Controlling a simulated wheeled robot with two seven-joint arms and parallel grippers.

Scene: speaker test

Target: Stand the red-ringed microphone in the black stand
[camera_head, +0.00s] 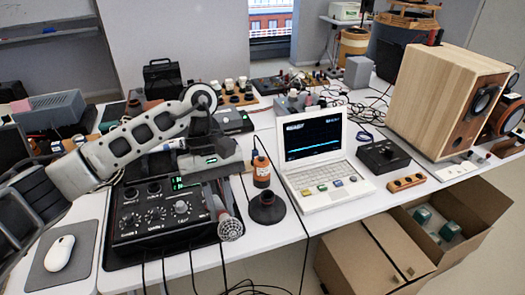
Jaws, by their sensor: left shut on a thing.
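The microphone (229,225) has a silver mesh head, with a reddish band behind it. It is tilted, head down toward the front, at the right side of the black control box. My left gripper (213,183) reaches down from behind and is shut on the microphone's rear part; its fingertips are mostly hidden, so the exact grip is unclear. The black stand (267,208), a round flared base with an opening on top, stands on the white table to the right of the microphone, apart from it. My right gripper is not in view.
The black control box (160,216) with knobs lies left of the microphone. An orange bottle-like object (262,172) stands just behind the stand. A white laptop (318,158) is to the right. Cables (192,268) hang at the front edge. A mouse (59,253) lies at left.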

